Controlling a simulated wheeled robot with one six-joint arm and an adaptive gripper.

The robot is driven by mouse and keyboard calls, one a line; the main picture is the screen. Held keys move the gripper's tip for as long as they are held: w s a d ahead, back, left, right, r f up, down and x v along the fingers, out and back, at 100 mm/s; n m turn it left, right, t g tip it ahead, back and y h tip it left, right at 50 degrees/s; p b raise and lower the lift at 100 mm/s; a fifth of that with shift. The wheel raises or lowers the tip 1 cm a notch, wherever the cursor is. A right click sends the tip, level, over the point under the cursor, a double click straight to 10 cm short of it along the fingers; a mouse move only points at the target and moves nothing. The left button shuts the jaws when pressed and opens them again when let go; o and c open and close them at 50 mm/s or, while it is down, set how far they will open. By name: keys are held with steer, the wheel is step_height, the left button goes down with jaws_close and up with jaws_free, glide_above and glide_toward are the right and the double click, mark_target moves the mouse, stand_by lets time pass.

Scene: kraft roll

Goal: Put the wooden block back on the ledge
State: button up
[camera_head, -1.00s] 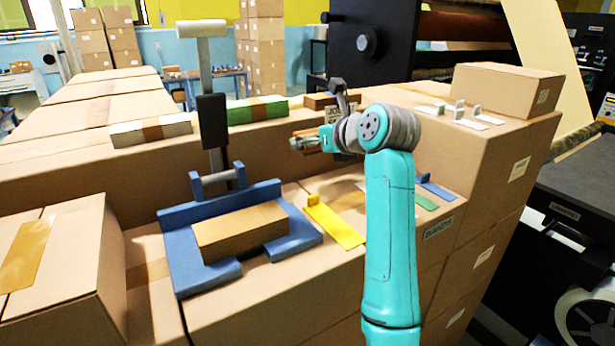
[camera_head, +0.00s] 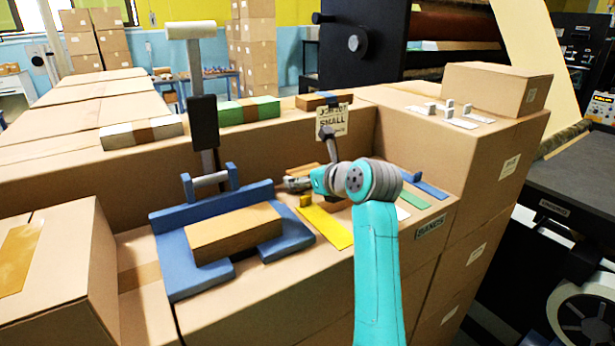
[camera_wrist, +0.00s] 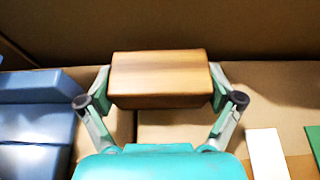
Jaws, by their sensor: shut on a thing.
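In the wrist view a plain wooden block (camera_wrist: 160,75) sits between the two fingers of my gripper (camera_wrist: 162,88), which press on its left and right ends. In the head view my gripper (camera_head: 305,184) is low over the brown box surface, just right of the blue fixture; the held block is largely hidden there by my wrist. The raised brown ledge (camera_head: 285,132) runs behind, with a sign (camera_head: 333,121) reading "SMALL" on its front. I cannot tell whether the held block touches the surface below.
The blue fixture (camera_head: 185,275) holds a brown block (camera_head: 235,232). Yellow (camera_head: 328,227), green (camera_head: 427,197) and blue (camera_head: 428,187) strips lie nearby. A white pack (camera_head: 140,133), a green pack (camera_head: 247,111) and a brown piece (camera_head: 316,101) sit on the ledge.

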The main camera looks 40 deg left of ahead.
steer(key=shift+f, duration=0.1)
steer(key=o, duration=0.9)
steer(key=shift+d, duration=0.15)
steer(key=v, duration=1.1)
steer(key=shift+s+d+r, duration=0.2)
steer(key=shift+d+r, duration=0.05)
steer(key=shift+d, duration=0.1)
